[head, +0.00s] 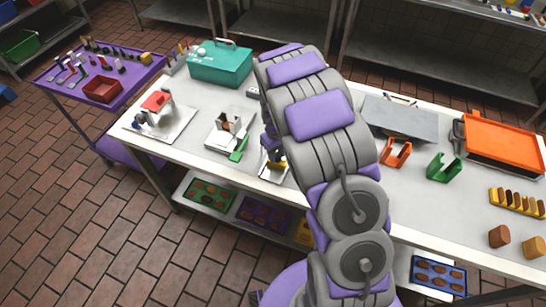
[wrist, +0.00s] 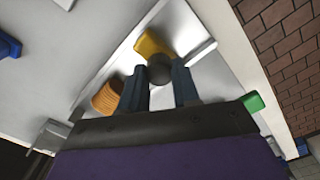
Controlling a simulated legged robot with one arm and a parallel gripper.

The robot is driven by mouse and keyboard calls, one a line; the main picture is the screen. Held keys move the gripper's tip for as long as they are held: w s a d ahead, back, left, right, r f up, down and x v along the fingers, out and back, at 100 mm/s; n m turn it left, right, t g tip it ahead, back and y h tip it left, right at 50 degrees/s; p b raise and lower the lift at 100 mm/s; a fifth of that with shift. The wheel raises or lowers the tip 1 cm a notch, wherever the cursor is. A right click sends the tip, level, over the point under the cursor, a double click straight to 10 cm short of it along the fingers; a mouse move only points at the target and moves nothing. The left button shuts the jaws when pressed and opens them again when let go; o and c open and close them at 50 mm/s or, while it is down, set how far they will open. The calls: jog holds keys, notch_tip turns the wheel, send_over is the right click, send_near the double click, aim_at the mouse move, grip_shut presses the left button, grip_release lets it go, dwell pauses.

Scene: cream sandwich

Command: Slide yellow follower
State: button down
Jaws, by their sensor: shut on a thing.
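The yellow follower (wrist: 150,45) is a yellow block in a white tray-like fixture (wrist: 205,50) in the wrist view. A dark round knob (wrist: 159,69) is at its near side. My gripper (wrist: 158,80) has its two fingers on either side of this knob and is shut on it. An orange-brown ribbed stack (wrist: 108,96) stands left of the fingers in the same fixture. In the head view my arm hides much of this spot. A bit of yellow (head: 281,166) shows over the white fixture (head: 274,177) near the table's front edge.
Left of my arm stand a white fixture with a green handle (head: 238,150), another with a red block (head: 157,101), and a teal box (head: 220,62). Orange (head: 396,152) and green (head: 444,167) brackets stand to the right. The table's front edge is close to the fixture.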

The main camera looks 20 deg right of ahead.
jog(key=w+d, duration=0.2)
jog(key=w, duration=0.1)
jog(key=w+d+p, duration=0.1)
jog(key=w+d, duration=0.2)
jog(key=w, duration=0.1)
jog(key=w+d+p, duration=0.1)
jog(key=w+d, duration=0.2)
jog(key=shift+w, duration=0.35)
jog(key=c, duration=0.8)
grip_release()
notch_tip(320, 180, up, 17)
jog(key=p, duration=0.2)
jog(key=shift+r, duration=0.15)
